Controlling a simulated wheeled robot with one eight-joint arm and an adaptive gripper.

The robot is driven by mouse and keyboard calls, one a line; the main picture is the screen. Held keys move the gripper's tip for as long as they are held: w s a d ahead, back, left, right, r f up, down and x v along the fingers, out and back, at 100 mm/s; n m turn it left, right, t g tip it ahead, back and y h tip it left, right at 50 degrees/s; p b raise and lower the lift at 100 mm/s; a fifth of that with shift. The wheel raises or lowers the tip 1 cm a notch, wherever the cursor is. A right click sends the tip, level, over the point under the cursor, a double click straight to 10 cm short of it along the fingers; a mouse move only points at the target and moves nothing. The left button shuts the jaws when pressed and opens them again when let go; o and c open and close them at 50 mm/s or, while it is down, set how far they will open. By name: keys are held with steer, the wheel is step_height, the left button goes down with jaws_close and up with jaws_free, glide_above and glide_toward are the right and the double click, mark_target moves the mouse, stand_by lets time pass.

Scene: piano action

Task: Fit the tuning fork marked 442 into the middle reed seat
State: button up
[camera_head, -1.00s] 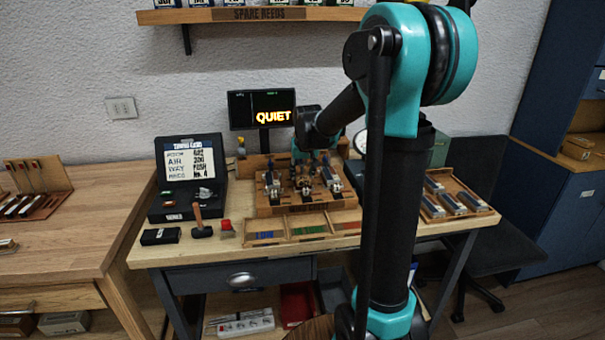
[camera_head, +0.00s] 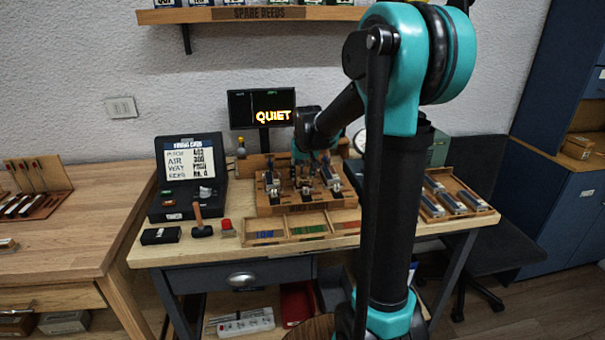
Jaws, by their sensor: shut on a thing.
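The wooden reed rack (camera_head: 306,208) stands at the back middle of the workbench, with three reed seats side by side holding small metal and dark parts. The middle reed seat (camera_head: 306,190) is partly covered from above by my arm's end. My gripper (camera_head: 318,163) is small and dark, pointing down just above or at the back of the rack, near its middle. It is shut on a thin thing, apparently the tuning fork; its 442 mark is not readable. I cannot tell whether the fork touches the seat.
An open black case (camera_head: 158,208) with a card stands left. A mallet (camera_head: 201,222) and red-topped object (camera_head: 227,226) lie near it. A shallow compartment tray (camera_head: 285,238) lies in front of the rack; a tray of metal blocks (camera_head: 430,212) is right. A screen (camera_head: 240,110) reads QUIET.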

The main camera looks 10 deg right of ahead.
steer(key=shift+f, duration=0.4)
stand_by(0.5)
steer(key=o, duration=1.4)
steer(key=shift+o, duration=0.2)
steer(key=v, duration=1.2)
steer(key=shift+s, duration=0.1)
